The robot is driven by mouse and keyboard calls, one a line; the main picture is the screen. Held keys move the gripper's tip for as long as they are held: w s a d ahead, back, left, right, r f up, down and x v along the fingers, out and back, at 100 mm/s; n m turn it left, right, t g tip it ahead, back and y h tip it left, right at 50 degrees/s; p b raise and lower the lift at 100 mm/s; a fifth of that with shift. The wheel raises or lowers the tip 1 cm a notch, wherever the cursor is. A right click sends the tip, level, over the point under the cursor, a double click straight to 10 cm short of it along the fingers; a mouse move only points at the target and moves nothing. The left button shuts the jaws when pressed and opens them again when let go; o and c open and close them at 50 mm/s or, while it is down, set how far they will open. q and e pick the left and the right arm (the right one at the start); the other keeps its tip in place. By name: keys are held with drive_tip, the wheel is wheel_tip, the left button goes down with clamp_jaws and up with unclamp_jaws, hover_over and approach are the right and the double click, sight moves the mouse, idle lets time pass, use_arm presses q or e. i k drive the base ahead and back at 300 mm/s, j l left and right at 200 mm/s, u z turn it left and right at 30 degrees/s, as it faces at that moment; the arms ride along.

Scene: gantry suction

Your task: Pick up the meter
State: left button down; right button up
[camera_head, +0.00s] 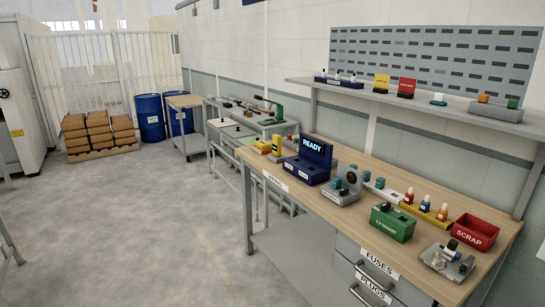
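A small yellow device (277,145) stands upright at the far left end of the wooden workbench (330,208), just left of the dark blue box with a lit "READY" screen (314,152). It may be the meter, but it is too small to tell for sure. A lower yellow object (262,147) lies beside it, further left. Neither of my grippers shows in this view.
The bench also holds a grey fixture (344,188), a green bin (392,223), a red "SCRAP" bin (475,232) and a metal fixture (447,262). A shelf (420,102) overhangs the back. Open floor (150,220) lies left of the bench.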

sight(277, 139)
drive_tip(key=i+l, duration=0.1)
drive_tip(key=i, duration=0.35)
drive_tip(key=i+l+u, duration=0.1)
drive_tip(key=i, duration=0.3)
drive_tip(key=i+l, duration=0.2)
drive_tip(key=i, duration=0.25)
